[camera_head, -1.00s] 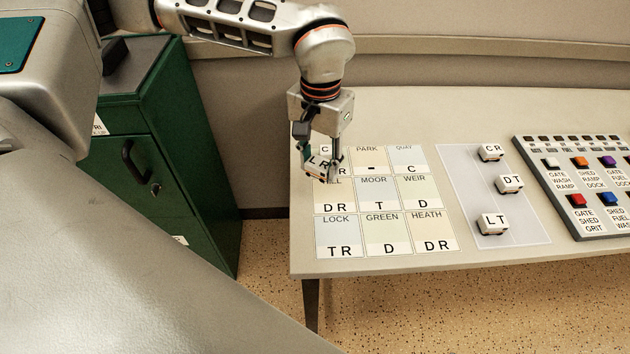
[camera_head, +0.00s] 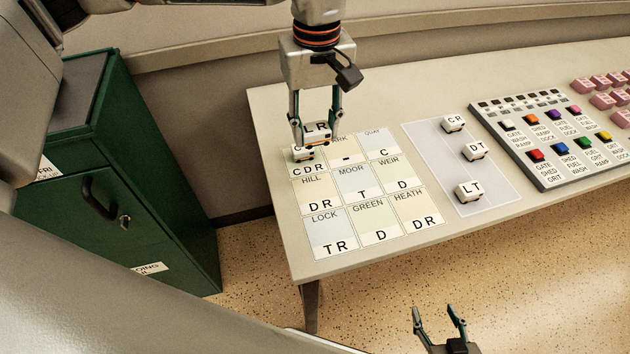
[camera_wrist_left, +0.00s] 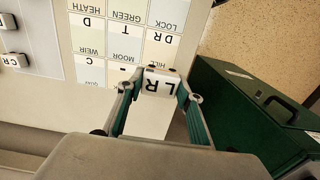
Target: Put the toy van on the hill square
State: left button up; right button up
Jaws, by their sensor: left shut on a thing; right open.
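My left gripper (camera_head: 316,138) is shut on a small white toy van (camera_head: 317,130) marked LR. It holds the van near the top-left square, beyond the hill square (camera_head: 318,188). The same van shows between the fingers in the left wrist view (camera_wrist_left: 160,84). The hill square, marked DR, bears no van. I cannot tell the height of the held van. My right gripper (camera_head: 434,312) is open and empty at the bottom edge.
Vans marked CR (camera_head: 454,124), DT (camera_head: 474,151) and LT (camera_head: 468,192) stand on a pale mat (camera_head: 436,150). A panel of coloured buttons (camera_head: 550,178) lies right of it. A green cabinet (camera_head: 150,190) stands left of the table (camera_head: 272,112). The other squares look free of vans.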

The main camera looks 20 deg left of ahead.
aim_at(316, 142)
pick_arm(q)
notch_tip(316, 142, down, 12)
jog(key=shift+r, duration=0.15)
jog(key=shift+f+b, duration=0.3)
jog(key=shift+f, duration=1.7)
jog(key=shift+f, duration=0.1)
jog(key=o, duration=1)
jog(key=shift+o, duration=0.2)
jog(key=shift+r, duration=0.45)
notch_tip(316, 142, up, 11)
jog(key=shift+r, duration=0.2)
